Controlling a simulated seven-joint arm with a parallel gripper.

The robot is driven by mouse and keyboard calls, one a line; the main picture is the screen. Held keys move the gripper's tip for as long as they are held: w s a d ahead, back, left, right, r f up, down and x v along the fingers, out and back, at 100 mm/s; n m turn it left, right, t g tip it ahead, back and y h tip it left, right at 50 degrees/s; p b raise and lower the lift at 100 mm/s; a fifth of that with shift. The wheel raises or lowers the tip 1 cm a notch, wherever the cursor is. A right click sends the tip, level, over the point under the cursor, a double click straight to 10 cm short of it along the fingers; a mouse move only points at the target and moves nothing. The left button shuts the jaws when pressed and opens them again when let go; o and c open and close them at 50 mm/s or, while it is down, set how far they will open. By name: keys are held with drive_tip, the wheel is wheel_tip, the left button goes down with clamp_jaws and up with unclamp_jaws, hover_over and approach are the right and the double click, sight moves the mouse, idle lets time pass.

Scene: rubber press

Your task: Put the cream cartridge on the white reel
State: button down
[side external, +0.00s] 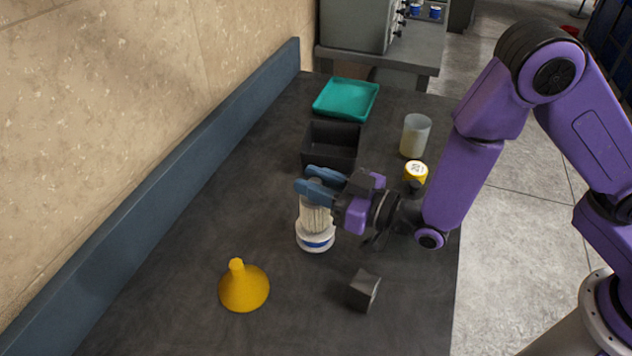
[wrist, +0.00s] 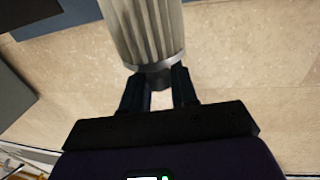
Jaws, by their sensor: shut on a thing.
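The cream cartridge (side external: 316,217) is ribbed and roughly upright in the side view. My gripper (side external: 318,184) is shut on its upper end, and the blue fingers hide that end. The white reel (side external: 316,243), with a blue band, stands on the dark table directly under the cartridge. The cartridge's lower end meets the reel's top in the picture; I cannot tell whether it rests there or hangs just above. In the wrist view, the ribbed cartridge (wrist: 145,28) is held at its grey end between the fingers of my gripper (wrist: 161,76); the reel is not visible there.
A yellow funnel (side external: 243,288) stands at the front left, and a dark block (side external: 363,290) at the front right. Behind are a black bin (side external: 330,158), a teal tray (side external: 346,99), a translucent cup (side external: 415,137) and a yellow round item (side external: 416,172). A blue ledge (side external: 150,230) borders the wall.

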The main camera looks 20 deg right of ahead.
drive_tip(key=shift+f, duration=0.25)
drive_tip(key=c, duration=0.9)
unclamp_jaws()
drive_tip(key=shift+o, duration=0.2)
drive_tip(key=shift+r, duration=0.1)
drive_tip(key=v, duration=1.2)
